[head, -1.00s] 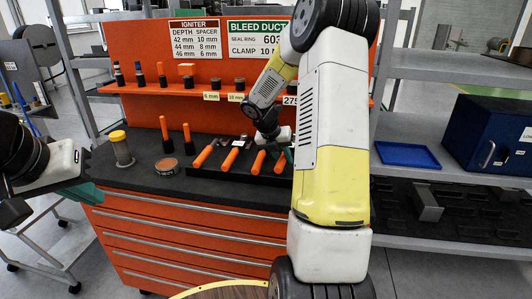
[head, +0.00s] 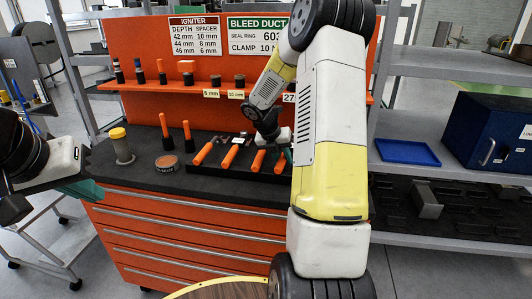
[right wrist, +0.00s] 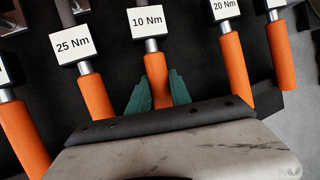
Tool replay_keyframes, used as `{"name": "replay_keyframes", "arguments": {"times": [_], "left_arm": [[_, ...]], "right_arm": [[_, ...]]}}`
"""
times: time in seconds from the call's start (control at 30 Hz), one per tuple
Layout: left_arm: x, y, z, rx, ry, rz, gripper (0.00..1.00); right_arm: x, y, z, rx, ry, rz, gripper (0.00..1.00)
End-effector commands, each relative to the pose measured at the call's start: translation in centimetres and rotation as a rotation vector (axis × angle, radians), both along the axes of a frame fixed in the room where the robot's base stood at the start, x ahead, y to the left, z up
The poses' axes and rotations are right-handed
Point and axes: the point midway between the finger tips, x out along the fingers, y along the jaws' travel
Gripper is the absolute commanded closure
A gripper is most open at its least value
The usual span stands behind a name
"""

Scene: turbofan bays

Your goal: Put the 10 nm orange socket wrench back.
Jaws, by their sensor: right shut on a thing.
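The 10 Nm socket wrench, with its white label (right wrist: 147,20) and orange handle (right wrist: 157,80), lies in the dark wrench tray (right wrist: 110,85). In the right wrist view, the green fingers of my right gripper (right wrist: 157,92) are on both sides of the handle and shut on it. In the head view my right gripper (head: 288,150) is low over the tray, and my arm hides part of the tray. My left gripper (head: 82,190) is left of the bench, away from the wrenches; its jaw gap is not clear.
The 25 Nm (right wrist: 97,95) and 20 Nm (right wrist: 234,65) wrenches lie close on either side. On the black bench top stand a yellow-capped cylinder (head: 121,148), a round tin (head: 167,163) and two orange-handled tools. An orange shelf (head: 190,88) runs above.

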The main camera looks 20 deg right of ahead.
Motion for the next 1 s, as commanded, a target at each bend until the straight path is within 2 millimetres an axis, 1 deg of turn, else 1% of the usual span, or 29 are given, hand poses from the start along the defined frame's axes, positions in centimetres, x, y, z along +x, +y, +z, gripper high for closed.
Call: {"name": "replay_keyframes", "arguments": {"times": [0.03,0.13,0.17,0.43,0.53,0.67,0.83,1.0], "left_arm": [[0.0,0.0,0.0,0.0,0.0,0.0,1.0],[0.0,0.0,0.0,0.0,0.0,0.0,1.0],[0.0,0.0,0.0,0.0,0.0,0.0,1.0],[0.0,0.0,0.0,0.0,0.0,0.0,1.0],[0.0,0.0,0.0,0.0,0.0,0.0,1.0],[0.0,0.0,0.0,0.0,0.0,0.0,1.0],[0.0,0.0,0.0,0.0,0.0,0.0,1.0],[0.0,0.0,0.0,0.0,0.0,0.0,1.0]], "right_arm": [[0.0,0.0,-0.1,0.0,0.001,0.001,0.74],[0.0,0.0,-0.1,0.001,0.002,0.0,0.54],[0.0,0.0,-0.1,0.001,0.002,0.0,0.5],[-0.1,0.1,-0.2,0.002,0.004,0.001,0.5],[-0.1,0.3,0.3,0.002,0.001,0.001,0.5],[-0.3,1.0,2.0,0.001,-0.001,0.003,0.5],[-0.8,2.3,4.7,0.0,-0.001,0.001,0.5],[-1.1,3.1,6.4,0.001,0.001,0.001,0.5]]}}
